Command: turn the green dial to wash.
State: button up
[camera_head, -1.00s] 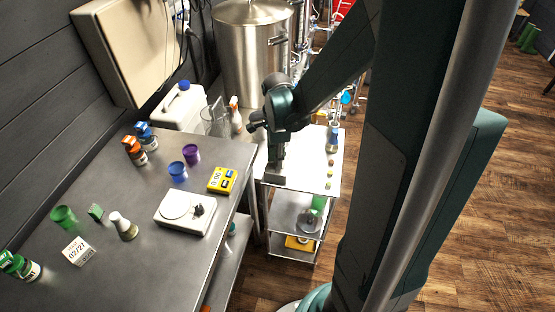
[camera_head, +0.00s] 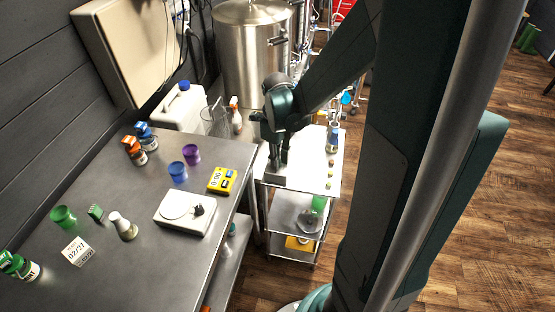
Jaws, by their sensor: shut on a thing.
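My gripper (camera_head: 278,164) points down over the near left corner of the steel cart top (camera_head: 310,172). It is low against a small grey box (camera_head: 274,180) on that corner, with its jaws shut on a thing. The green dial does not show; the fingers and wrist cover the spot above the box, where the gripped dial appears to sit. No wash mark or pointer can be read from this view.
On the cart top stand a flask with blue (camera_head: 333,138) and several small yellow-green pieces (camera_head: 330,174). At left, the steel table (camera_head: 150,262) holds a white scale (camera_head: 186,220), a yellow timer (camera_head: 222,181), cups and bottles. A spray bottle (camera_head: 236,120) stands behind.

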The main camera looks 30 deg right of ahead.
dwell(0.3)
jog(key=o, duration=0.9)
jog(key=shift+r, duration=0.15)
jog(key=shift+r, duration=5.85)
